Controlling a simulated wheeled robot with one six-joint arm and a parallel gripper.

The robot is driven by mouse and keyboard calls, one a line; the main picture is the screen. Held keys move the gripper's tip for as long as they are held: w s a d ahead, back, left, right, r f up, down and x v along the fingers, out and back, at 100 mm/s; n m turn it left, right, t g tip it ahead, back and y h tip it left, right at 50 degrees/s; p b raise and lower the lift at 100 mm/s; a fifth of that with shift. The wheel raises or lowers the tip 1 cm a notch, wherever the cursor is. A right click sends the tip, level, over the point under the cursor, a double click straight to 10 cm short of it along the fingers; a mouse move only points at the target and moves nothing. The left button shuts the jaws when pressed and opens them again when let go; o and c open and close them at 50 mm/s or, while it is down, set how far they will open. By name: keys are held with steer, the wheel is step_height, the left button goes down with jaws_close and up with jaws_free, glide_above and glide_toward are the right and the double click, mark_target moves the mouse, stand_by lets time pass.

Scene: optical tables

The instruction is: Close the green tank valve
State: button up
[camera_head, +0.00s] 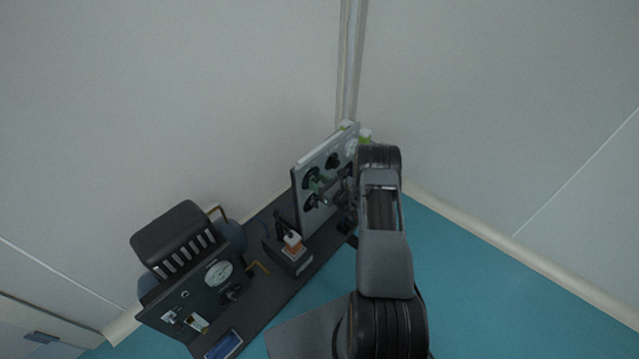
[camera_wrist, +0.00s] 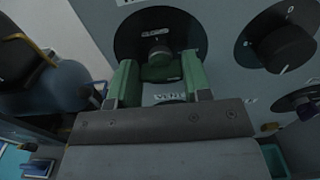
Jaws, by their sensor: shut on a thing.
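An upright grey panel (camera_head: 310,205) with several black round dials stands on a dark bench in the head view. In the wrist view, my gripper (camera_wrist: 160,72) has its two green fingers on either side of a small dark green knob (camera_wrist: 160,58) on a black round dial (camera_wrist: 187,32). The fingers are shut on this knob. A label beginning "VENT" (camera_wrist: 171,96) shows just below it, partly covered by my gripper. In the head view my arm hides part of the panel, and the green at the dial (camera_head: 318,183) is too small to tell apart.
Another black knob (camera_wrist: 286,46) sits close right of my gripper, with a further dial below it. A blue-grey rounded tank (camera_wrist: 62,88) is at left. On the dark bench stand a small box (camera_head: 288,256) and a gauge unit (camera_head: 190,290). Blue floor (camera_head: 480,290) is clear at right.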

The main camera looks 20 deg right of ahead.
steer(key=shift+c, duration=1.1)
steer(key=shift+f, duration=0.1)
steer(key=n+b, duration=0.6)
steer(key=n, duration=0.2)
steer(key=n+b, duration=0.7)
steer(key=n, duration=0.2)
steer(key=shift+s+a+f+n+b, duration=0.1)
steer(key=shift+a+f+n+b, duration=0.1)
steer(key=shift+n+b, duration=0.1)
steer(key=shift+d+r, duration=0.1)
steer(key=o, duration=0.9)
